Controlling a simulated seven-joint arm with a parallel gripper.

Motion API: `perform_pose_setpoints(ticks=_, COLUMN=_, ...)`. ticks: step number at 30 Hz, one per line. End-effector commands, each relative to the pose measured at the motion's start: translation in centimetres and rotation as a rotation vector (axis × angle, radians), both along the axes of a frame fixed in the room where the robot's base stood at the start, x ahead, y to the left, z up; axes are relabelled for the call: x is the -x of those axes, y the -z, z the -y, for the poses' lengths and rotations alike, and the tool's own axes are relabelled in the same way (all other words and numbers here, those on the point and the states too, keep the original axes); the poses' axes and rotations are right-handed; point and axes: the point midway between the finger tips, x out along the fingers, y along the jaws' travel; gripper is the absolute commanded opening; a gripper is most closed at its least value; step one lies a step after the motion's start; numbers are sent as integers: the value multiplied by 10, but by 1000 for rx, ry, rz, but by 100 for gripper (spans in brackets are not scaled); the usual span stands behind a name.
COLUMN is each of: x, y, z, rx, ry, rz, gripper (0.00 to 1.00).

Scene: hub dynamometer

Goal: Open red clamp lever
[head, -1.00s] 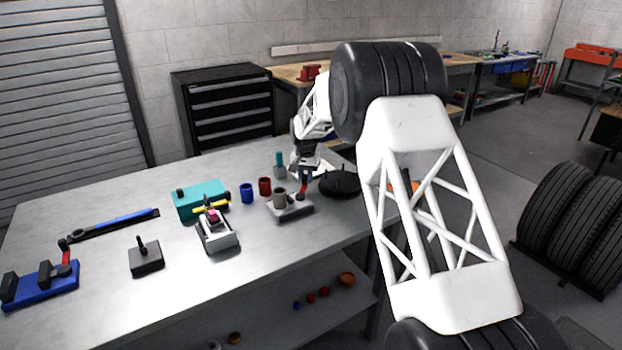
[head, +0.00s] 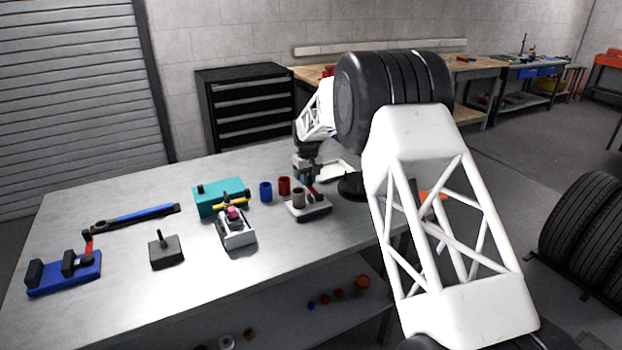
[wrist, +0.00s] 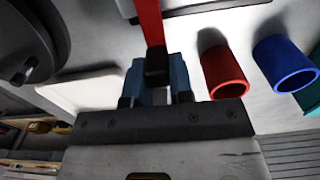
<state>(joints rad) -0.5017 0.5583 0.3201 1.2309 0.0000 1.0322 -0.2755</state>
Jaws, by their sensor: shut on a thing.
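The red clamp lever (head: 313,191) stands on a grey fixture (head: 309,211) near the table's right edge, beside a grey cylinder (head: 298,198). My gripper (head: 308,180) is over this fixture, at the lever's upper end. In the wrist view, the blue fingertips (wrist: 158,78) are shut on the lever's black end (wrist: 158,62), and the red bar (wrist: 149,20) runs from it to the top edge. The lever's pivot is out of the wrist view and small in the head view. Another red lever (head: 88,245) stands on a blue fixture (head: 65,279) at the far left.
A red cup (head: 284,186) and a blue cup (head: 265,192) stand just left of my gripper. A black round part (head: 350,187) lies to the right. A teal box (head: 210,198), a white-grey fixture (head: 237,238) and a dark block (head: 166,252) stand farther left.

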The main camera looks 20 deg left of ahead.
Motion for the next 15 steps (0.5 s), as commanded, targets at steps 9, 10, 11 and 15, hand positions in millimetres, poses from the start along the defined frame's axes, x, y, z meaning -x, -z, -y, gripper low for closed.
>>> perform_pose_setpoints(ticks=9, x=2, y=-1, z=-2, rx=-1, ry=-25, rz=1, gripper=0)
perform_pose_setpoints(ticks=10, x=2, y=-1, z=-2, rx=-1, ry=-25, rz=1, gripper=0)
perform_pose_setpoints(ticks=11, x=2, y=-1, z=-2, rx=-1, ry=-25, rz=1, gripper=0)
perform_pose_setpoints(ticks=15, x=2, y=-1, z=-2, rx=-1, ry=-25, rz=1, gripper=23)
